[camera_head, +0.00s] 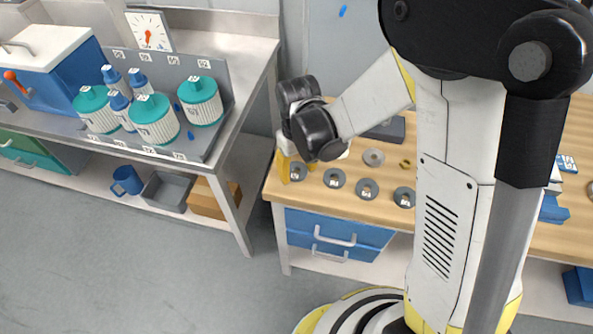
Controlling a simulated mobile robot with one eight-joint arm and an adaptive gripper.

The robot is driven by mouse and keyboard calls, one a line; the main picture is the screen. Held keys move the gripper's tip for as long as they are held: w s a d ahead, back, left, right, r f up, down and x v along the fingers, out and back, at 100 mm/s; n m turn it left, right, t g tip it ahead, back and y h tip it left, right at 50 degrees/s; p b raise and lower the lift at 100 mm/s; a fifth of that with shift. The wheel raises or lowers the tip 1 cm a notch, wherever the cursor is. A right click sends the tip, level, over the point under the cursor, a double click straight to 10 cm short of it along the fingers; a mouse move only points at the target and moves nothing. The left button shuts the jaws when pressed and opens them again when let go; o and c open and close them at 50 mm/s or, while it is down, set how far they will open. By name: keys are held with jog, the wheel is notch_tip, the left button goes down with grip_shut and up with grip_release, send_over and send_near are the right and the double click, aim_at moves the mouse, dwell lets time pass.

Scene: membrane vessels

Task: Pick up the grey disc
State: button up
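Several dark grey discs with small white labels lie in a row along the front of the wooden bench top: one at the left end (297,172), then a second (334,178), a third (367,189) and a fourth (404,197). A lighter grey disc with a central hole (373,157) lies behind the row. My gripper (293,166) points down at the bench's left end, close to the leftmost disc. Yellow parts show at its lower end. My wrist hides most of it, so its opening and any contact with the disc cannot be told.
A brass nut (405,163) lies near the lighter disc. A blue drawer (335,233) is under the bench front. To the left, a metal counter (247,92) carries a grey tray (219,128) with several teal-lidded vessels (155,119). The floor (130,260) at front left is clear.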

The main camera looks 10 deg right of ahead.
jog(key=c, duration=0.5)
jog(key=shift+c, duration=0.2)
jog(key=shift+r, duration=0.1)
jog(key=shift+r, duration=0.25)
notch_tip(320, 180, up, 4)
jog(key=shift+f+p, duration=0.1)
jog(key=shift+p, duration=1.1)
jog(key=shift+d+r+p, duration=1.55)
jog(key=shift+d+r, duration=1.1)
jog(key=shift+d, duration=0.3)
jog(key=shift+d+r+p, duration=1.5)
jog(key=shift+d+r, duration=1.15)
jog(key=shift+d, duration=0.25)
